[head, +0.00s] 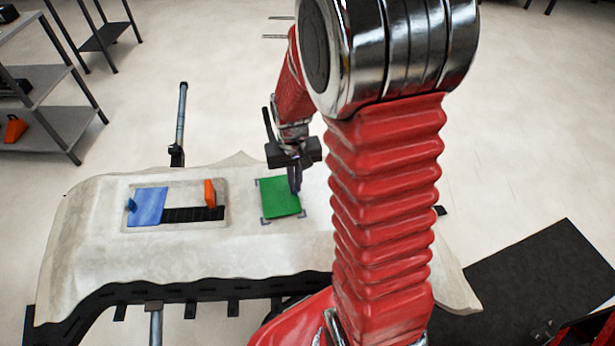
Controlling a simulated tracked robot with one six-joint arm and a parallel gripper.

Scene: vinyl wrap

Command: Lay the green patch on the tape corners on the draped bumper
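The green patch (278,198) lies on the draped bumper (190,255), right of its middle in the head view. Grey tape corners (266,221) show at its lower left, lower right and upper left. The patch sits among these marks, slightly turned against them. My gripper (296,186) points down at the patch's right edge, its fingers touching or just above it. The fingers look close together, but I cannot tell whether they pinch the patch. The arm hides part of the bumper's right side.
A blue patch (147,206) and an orange block (210,193) lie by a dark grille (190,214) on the bumper's left. A stand pole (181,120) rises behind. Shelves (45,90) stand at the far left. A black mat (540,270) lies right.

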